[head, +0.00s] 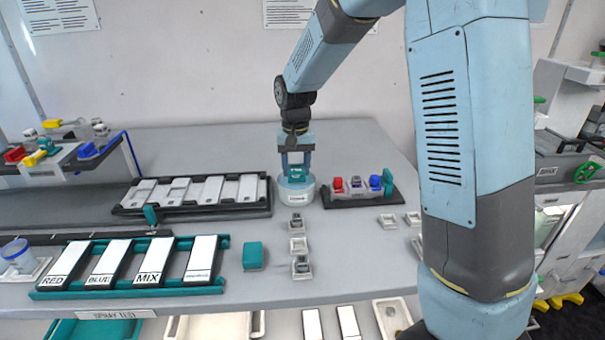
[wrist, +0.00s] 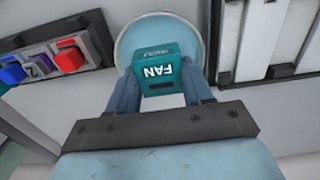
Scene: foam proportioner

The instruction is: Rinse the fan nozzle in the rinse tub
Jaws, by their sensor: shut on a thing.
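The fan nozzle is a teal block (wrist: 160,72) with white FAN lettering, seen between my fingers in the wrist view. It also shows as a small teal shape (head: 297,172) in the head view. My gripper (head: 296,165) is shut on it, pointing down. The rinse tub (head: 296,190) is a round white container with a pale blue inside and a label on its front. In the wrist view the tub's rim (wrist: 124,40) rings the nozzle, which is over or inside the opening. How deep the nozzle sits is hard to tell.
A dark rack with red, grey and blue pieces (head: 357,189) stands close right of the tub. A black tray of white panels (head: 196,193) is close left. Small square holders (head: 298,245) and a teal block (head: 253,256) lie in front. The bench behind is clear.

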